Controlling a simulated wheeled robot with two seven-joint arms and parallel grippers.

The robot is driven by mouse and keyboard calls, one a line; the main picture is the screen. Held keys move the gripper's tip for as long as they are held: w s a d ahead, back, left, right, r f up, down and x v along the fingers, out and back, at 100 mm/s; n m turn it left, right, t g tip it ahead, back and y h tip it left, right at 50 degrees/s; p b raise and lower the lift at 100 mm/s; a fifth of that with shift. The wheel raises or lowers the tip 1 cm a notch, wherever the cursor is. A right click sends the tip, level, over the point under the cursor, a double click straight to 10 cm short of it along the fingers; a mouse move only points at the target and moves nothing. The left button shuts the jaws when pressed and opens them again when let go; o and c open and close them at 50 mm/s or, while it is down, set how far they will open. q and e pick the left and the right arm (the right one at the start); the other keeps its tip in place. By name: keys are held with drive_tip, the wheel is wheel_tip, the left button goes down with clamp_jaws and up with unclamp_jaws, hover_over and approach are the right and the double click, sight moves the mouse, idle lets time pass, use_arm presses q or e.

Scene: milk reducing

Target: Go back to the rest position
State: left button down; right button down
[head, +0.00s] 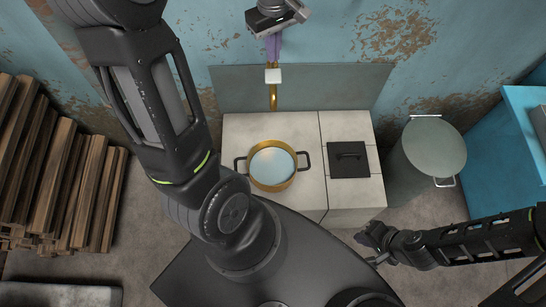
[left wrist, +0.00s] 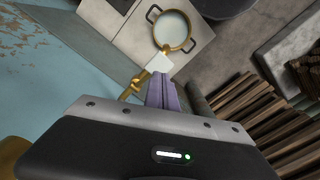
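My left gripper (head: 273,48) is high up at the back in the head view, over the wall side of the stove. Its two purple fingers (left wrist: 163,92) lie side by side, closed, with nothing seen between them. Just past their tips is a white block on a gold pipe (head: 273,76); I cannot tell whether they touch it. My right gripper (head: 376,248) is low at the right front of the stove, and its fingers are too small and dark to read. A gold pot (head: 271,184) with pale liquid stands on the stove, apart from both grippers.
The pale tiled stove (head: 240,130) has a dark square lid (head: 348,160) on its right. A grey bin (head: 434,147) and a blue cabinet (head: 520,150) stand further right. Stacked wood (head: 60,185) fills the left. Floor is bare between the wood and the stove.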

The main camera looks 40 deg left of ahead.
idle(0.3)
use_arm(q)
drive_tip(key=w+d+f+m+t+h, duration=0.1)
drive_tip(key=w+d+f+m+t, duration=0.3)
drive_tip(key=w+d+f+m, duration=0.3)
drive_tip(key=d+f+m+h, duration=0.1)
drive_tip(key=d+f+m, duration=0.2)
drive_tip(key=d+f, duration=0.55)
drive_tip(key=s+d+f+m+g+h, duration=0.1)
drive_tip(key=s+d+f, duration=0.5)
drive_tip(key=s, duration=0.5)
drive_tip(key=s+d+f+m+g+h, duration=0.1)
drive_tip(key=s+d+f+g, duration=0.1)
drive_tip(key=s+d+f, duration=0.5)
drive_tip(key=s+f, duration=0.2)
drive_tip(key=s, duration=0.2)
drive_tip(key=shift+s+f, duration=0.2)
drive_tip(key=shift+f, duration=0.1)
drive_tip(key=shift+d, duration=0.15)
